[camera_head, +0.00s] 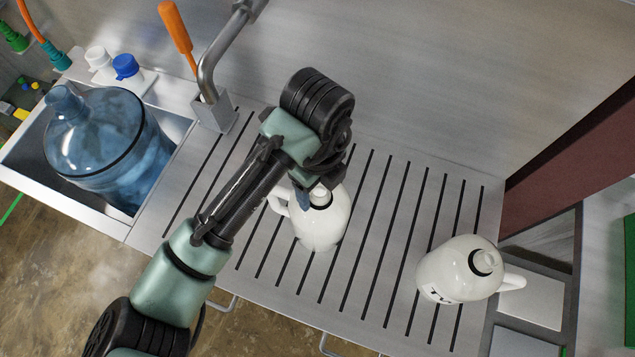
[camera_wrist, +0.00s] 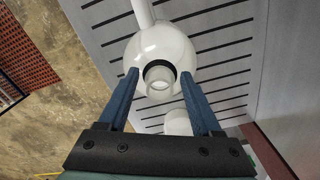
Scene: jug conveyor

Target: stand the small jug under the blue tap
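A white jug (camera_head: 322,222) with a handle and a black ring round its neck stands upright mid-surface, partly hidden by my arm. A second white jug (camera_head: 458,272) with dark lettering stands to its right, with its handle at the right. I cannot tell surely which is the small one. My gripper (camera_head: 303,196) is over the middle jug's neck. In the wrist view, the blue fingers (camera_wrist: 160,76) are open either side of that jug's neck (camera_wrist: 160,82), with gaps showing.
The slotted metal surface (camera_head: 385,215) is clear between the jugs. A big blue bottle (camera_head: 95,135) stands in a basin at left. A white cap (camera_head: 98,58) and a blue cap (camera_head: 126,66) are behind it. An orange-handled tool (camera_head: 175,28) stands near the pipe.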

